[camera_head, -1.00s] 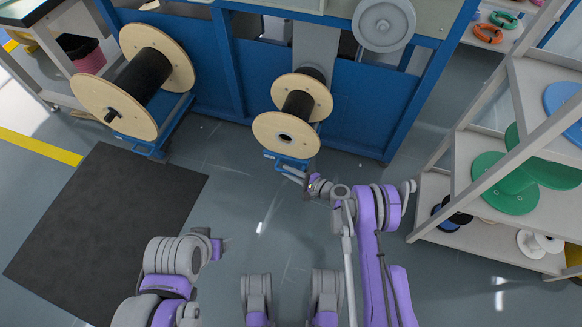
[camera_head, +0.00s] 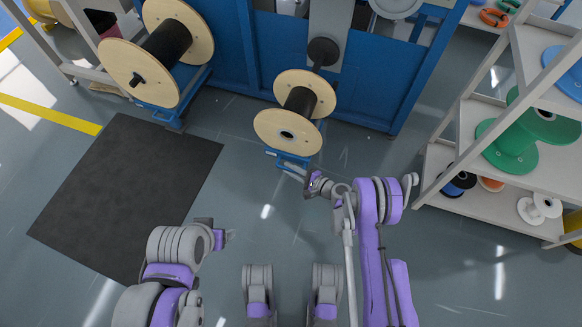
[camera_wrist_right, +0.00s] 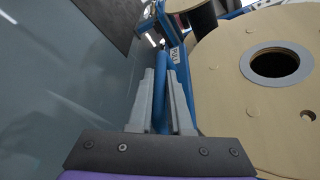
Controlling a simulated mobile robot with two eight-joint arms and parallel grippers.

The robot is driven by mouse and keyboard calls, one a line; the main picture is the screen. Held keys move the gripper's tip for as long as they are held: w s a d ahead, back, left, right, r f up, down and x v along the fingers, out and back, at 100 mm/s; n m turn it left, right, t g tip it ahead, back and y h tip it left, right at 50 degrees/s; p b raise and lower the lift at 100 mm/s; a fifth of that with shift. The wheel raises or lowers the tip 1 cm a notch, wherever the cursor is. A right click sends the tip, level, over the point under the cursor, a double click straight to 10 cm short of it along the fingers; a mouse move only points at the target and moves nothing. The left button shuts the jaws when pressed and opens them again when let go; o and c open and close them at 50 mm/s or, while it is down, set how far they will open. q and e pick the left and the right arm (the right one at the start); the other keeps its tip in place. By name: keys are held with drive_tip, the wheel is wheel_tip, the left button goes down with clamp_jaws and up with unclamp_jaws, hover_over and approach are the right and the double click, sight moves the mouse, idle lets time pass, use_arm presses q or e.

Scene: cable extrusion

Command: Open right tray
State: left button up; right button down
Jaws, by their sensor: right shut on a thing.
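The right tray (camera_head: 292,160) is blue and carries a wooden spool (camera_head: 266,126) wound with black cable. It stands pulled out from the blue machine, with a gap behind the spool. My right gripper (camera_head: 302,175) is at its front end. In the right wrist view, the fingers of my right gripper (camera_wrist_right: 163,88) are shut around an upright blue bar of the tray, the handle (camera_wrist_right: 160,105). The flange of the same spool (camera_wrist_right: 220,55) is close on the right. My left gripper (camera_head: 221,238) is at lower left, away from the trays; its fingers are too unclear to read.
A left tray (camera_head: 158,112) with a larger black-wound spool (camera_head: 190,25) stands at the machine (camera_head: 355,90). A dark mat (camera_head: 125,190) lies on the floor at left. A shelf with colored spools (camera_head: 480,215) stands at right. Floor around the tray's front is clear.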

drive_tip(key=shift+s, duration=0.2)
drive_tip(key=c, duration=0.8)
unclamp_jaws()
drive_tip(key=shift+c, duration=0.2)
drive_tip(key=p+v, duration=0.2)
drive_tip(key=v, duration=0.8)
drive_tip(key=shift+s+d, duration=0.25)
drive_tip(key=shift+d, duration=0.05)
